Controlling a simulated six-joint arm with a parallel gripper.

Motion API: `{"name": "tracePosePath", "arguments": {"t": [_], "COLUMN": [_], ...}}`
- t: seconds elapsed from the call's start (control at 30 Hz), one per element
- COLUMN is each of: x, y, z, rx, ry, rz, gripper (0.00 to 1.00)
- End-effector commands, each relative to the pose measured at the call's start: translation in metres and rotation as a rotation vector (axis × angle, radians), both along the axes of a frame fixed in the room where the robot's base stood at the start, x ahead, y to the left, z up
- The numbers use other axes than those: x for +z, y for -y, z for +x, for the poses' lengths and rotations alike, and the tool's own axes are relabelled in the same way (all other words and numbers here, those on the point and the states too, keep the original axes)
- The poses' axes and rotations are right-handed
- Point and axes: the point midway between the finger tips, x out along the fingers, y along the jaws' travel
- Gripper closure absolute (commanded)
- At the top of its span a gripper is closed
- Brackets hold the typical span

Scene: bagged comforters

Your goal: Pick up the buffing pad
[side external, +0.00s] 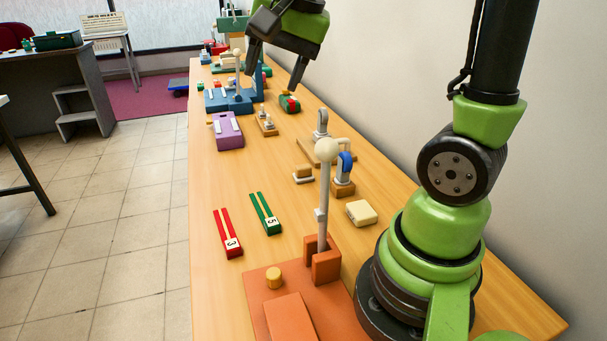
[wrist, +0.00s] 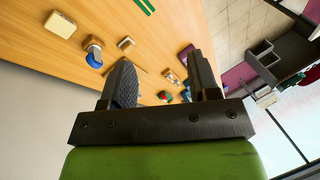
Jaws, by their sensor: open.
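No object is clearly marked as the buffing pad. A cream rounded block (side external: 361,212) that could be it lies flat on the wooden table, near the arm's base; it also shows in the wrist view (wrist: 60,24) at the upper left. A small wooden block with a pale band (side external: 303,174) is another pad-like thing farther along, seen too in the wrist view (wrist: 126,43). My gripper (side external: 275,72) is open and empty, high above the table and beyond both blocks. In the wrist view its two fingers (wrist: 160,62) stand apart with nothing between them.
A blue-topped piece on a wooden base (side external: 346,164) and an orange stand with a white-balled lever (side external: 327,150) are near the cream block. Red (side external: 229,240) and green (side external: 268,217) strips lie left. A purple box (side external: 227,130) sits farther back. A wall runs along the right.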

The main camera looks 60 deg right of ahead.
Motion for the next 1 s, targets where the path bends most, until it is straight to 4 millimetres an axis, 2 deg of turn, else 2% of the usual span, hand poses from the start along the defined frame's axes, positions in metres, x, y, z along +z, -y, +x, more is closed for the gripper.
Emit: {"name": "tracePosePath", "arguments": {"t": [0.03,0.2,0.33,0.5,0.6,0.7,1.0], "x": [-0.011,-0.056,-0.102,-0.159,-0.182,-0.194,-0.237], "y": [0.018,0.079,0.126,0.173,0.189,0.196,0.198], "z": [0.015,0.048,0.059,0.056,0.051,0.048,0.047], "rx": [-0.103,-0.454,-0.721,-1.005,-1.111,-1.166,-1.182], "ry": [-0.042,-0.153,-0.229,-0.303,-0.329,-0.341,-0.347], "rz": [0.026,0.109,0.163,0.21,0.226,0.232,0.234], "gripper": [0.45,0.45,0.45,0.45,0.45,0.45,0.45]}}
